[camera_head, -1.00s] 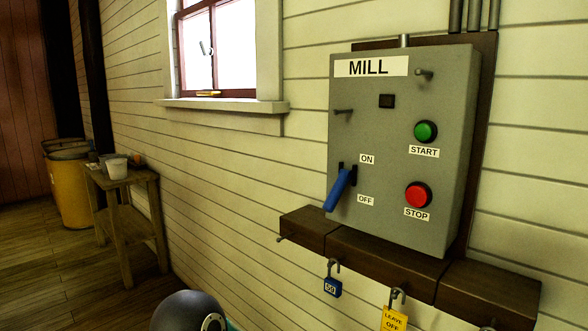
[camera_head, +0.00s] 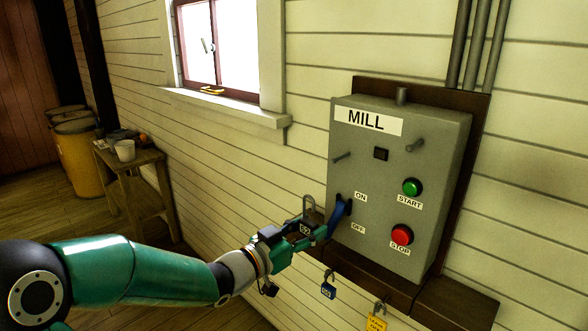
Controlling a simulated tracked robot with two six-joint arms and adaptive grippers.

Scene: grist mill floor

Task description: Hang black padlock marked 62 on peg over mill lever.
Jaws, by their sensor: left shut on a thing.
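My left gripper (camera_head: 318,233) is shut on the black padlock (camera_head: 305,229), whose small label looks like 62. Its grey shackle (camera_head: 309,205) points up, left of the mill box (camera_head: 376,225). The blue lever (camera_head: 340,214) hangs down toward the OFF label, just right of the gripper; I cannot tell whether they touch. The peg over the lever (camera_head: 342,157) sticks out of the box's left side, bare, above and right of the shackle. My right gripper is out of view.
Another bare peg (camera_head: 415,145) is at the box's upper right. Green START (camera_head: 412,187) and red STOP (camera_head: 402,235) buttons stick out. A wooden stand (camera_head: 140,185) is at left.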

